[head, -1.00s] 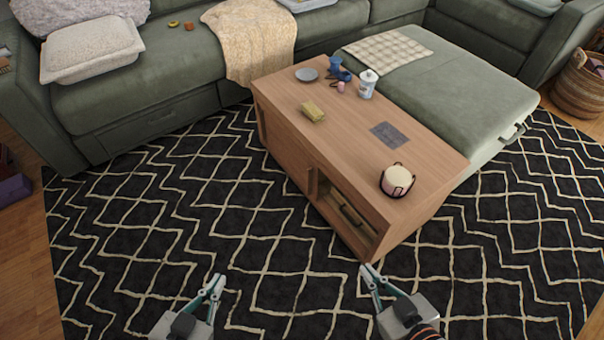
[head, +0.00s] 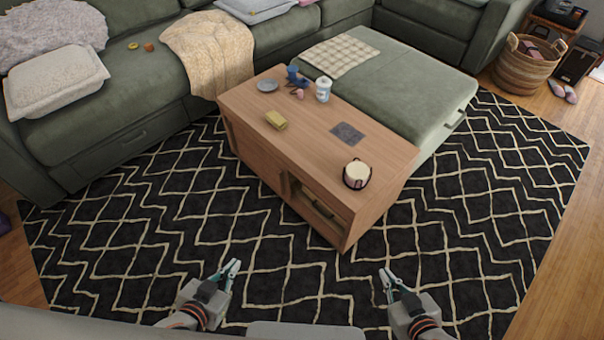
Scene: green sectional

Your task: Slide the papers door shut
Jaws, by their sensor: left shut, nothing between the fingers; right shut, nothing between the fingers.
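A wooden coffee table (head: 318,134) stands on the patterned rug, with its long side facing me. The sliding door (head: 258,161) covers part of that side. An open compartment (head: 318,208) shows at the right end of the side, with something dark and some pale items inside that I cannot make out. My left gripper (head: 231,268) is shut and empty above the rug, in front of the table and apart from it. My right gripper (head: 385,276) is shut and empty, to the right of the table's near corner and apart from it.
On the table top are a plate (head: 267,86), a yellow block (head: 276,119), a white canister (head: 323,89), a dark flat square (head: 348,134) and a candle in a holder (head: 357,174). A green sectional (head: 128,108) lies behind. The rug in front is clear.

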